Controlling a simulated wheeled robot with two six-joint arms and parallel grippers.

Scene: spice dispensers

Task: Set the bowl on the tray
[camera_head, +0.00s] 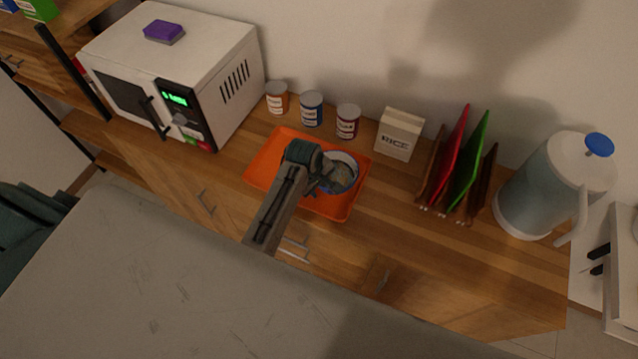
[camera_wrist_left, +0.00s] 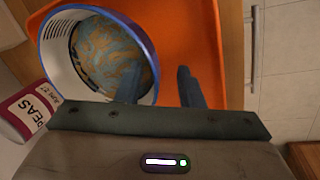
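The white bowl (camera_head: 346,160) with a blue rim and a blue and tan patterned inside is over the right part of the orange tray (camera_head: 262,170). It looks upright and appears to rest on the tray. In the left wrist view the bowl (camera_wrist_left: 110,50) is at the upper left, with the tray (camera_wrist_left: 200,35) beside it. My left gripper (camera_head: 322,186) is at the bowl's near side. Its fingers (camera_wrist_left: 160,88) are apart, one over the bowl's inside and one outside, with the rim between them and a visible gap. My right gripper is not in view.
Several cans, including a peas can (camera_wrist_left: 25,110), stand behind the tray. A rice box (camera_head: 399,135) is behind it to the right. A microwave (camera_head: 175,75) stands left; a rack with coloured boards (camera_head: 460,165) and a large jug (camera_head: 545,185) stand right. The front right counter is clear.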

